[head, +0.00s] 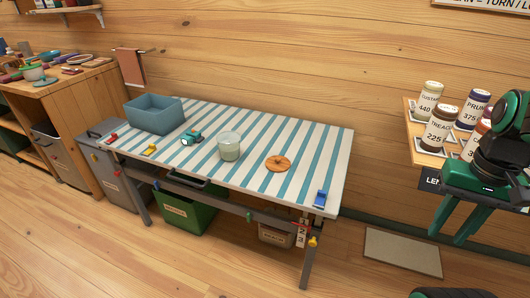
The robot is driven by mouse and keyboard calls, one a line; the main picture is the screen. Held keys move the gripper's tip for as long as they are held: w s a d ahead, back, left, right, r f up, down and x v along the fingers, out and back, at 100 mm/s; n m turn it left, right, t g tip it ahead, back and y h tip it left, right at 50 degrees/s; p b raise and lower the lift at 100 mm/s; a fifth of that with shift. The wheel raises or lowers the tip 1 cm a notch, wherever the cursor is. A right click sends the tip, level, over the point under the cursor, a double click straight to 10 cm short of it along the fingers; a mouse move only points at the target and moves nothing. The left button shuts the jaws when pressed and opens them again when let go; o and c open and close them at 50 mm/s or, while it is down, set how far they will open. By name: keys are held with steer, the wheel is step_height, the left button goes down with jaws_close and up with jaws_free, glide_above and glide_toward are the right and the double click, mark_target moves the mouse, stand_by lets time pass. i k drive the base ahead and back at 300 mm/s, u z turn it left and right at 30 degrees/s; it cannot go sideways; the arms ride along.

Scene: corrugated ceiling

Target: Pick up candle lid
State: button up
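The candle lid (278,163) appears to be the round orange-brown wooden disc with a small knob, lying on the striped tabletop right of centre. A pale green glass candle jar (229,147) stands upright to its left, apart from it. My gripper (450,236) is at the right edge of the head view, pointing down, well to the right of the table. Its two dark green fingers are spread with a gap between them, and nothing shows in the gap.
The striped table (245,180) also holds a blue-grey bin (155,114), a small teal tool (190,137) and clamps at its edges. A shelf (424,153) with labelled jars is behind my gripper. A beige mat (402,252) lies on the floor. Free tabletop surrounds the lid.

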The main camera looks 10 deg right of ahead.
mark_target(276, 164)
steer(key=u, duration=0.1)
steer(key=i, duration=1.05)
steer(key=u, duration=0.1)
